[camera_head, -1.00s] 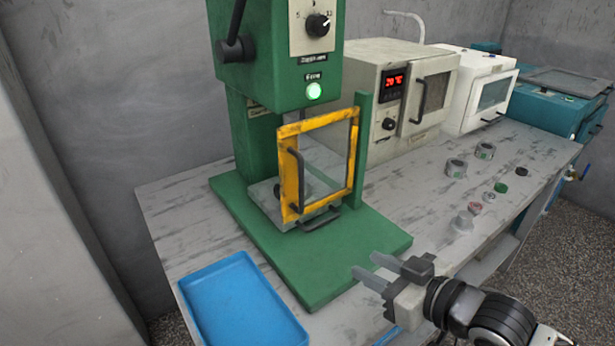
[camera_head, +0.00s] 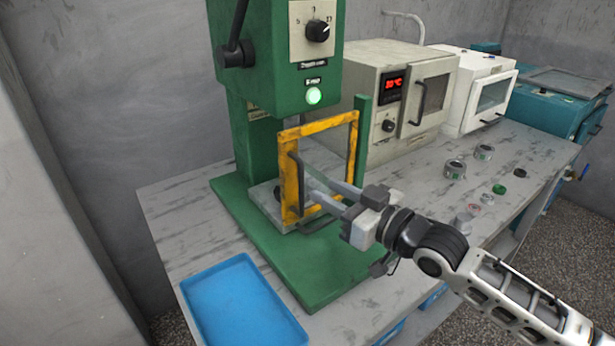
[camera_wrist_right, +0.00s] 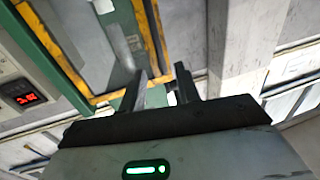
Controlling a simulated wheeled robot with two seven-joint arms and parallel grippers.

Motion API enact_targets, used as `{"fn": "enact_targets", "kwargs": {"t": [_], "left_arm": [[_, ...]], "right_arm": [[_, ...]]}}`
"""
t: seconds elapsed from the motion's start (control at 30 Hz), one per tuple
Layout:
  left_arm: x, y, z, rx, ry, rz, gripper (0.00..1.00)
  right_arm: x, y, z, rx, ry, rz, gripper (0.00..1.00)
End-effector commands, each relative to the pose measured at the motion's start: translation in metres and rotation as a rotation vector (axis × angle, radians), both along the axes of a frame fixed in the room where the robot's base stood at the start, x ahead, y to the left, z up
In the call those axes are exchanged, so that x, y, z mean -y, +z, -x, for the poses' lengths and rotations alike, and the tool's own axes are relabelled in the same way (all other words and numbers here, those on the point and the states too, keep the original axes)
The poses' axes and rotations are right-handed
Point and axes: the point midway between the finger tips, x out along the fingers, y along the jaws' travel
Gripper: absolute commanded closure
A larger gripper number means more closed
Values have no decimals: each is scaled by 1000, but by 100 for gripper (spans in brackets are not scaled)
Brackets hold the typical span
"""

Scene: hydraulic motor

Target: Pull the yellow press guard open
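The yellow press guard (camera_head: 318,126) is a framed clear panel on the front of the green press (camera_head: 282,60); it also shows in the right wrist view (camera_wrist_right: 152,40). A dark vertical handle (camera_head: 295,175) is on its left side. My right gripper (camera_head: 313,191) points left toward the handle, its fingertips just to the right of it in the head view. In the right wrist view its two fingers (camera_wrist_right: 158,72) are apart with nothing clearly between them. I cannot tell whether a fingertip touches the guard. My left gripper is out of view.
A blue tray (camera_head: 243,300) lies at the table's front left. A beige oven (camera_head: 385,60) and a white machine (camera_head: 480,85) stand at the back right. Several small round parts (camera_head: 455,169) lie on the table (camera_head: 520,150) right of the press. The green base (camera_head: 300,265) is bare in front.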

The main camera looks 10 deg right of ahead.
Motion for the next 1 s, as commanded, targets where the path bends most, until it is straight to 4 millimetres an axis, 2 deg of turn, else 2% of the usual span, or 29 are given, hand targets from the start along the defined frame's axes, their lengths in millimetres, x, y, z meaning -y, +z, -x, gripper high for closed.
{"fn": "enact_targets", "kwargs": {"t": [0.1,0.3,0.5,0.73,0.83,0.87,1.0], "left_arm": [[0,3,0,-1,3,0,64],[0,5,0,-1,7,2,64],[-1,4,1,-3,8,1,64],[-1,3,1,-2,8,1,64],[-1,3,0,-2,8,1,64],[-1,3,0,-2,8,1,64],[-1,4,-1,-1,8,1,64]], "right_arm": [[-14,3,-21,2,0,-2,68],[-29,1,-43,1,1,-1,68],[-34,0,-51,1,1,1,68],[-34,0,-51,1,1,1,68],[-34,0,-51,1,1,1,95],[-34,0,-51,1,1,1,100],[-34,0,-50,1,1,1,100]]}}
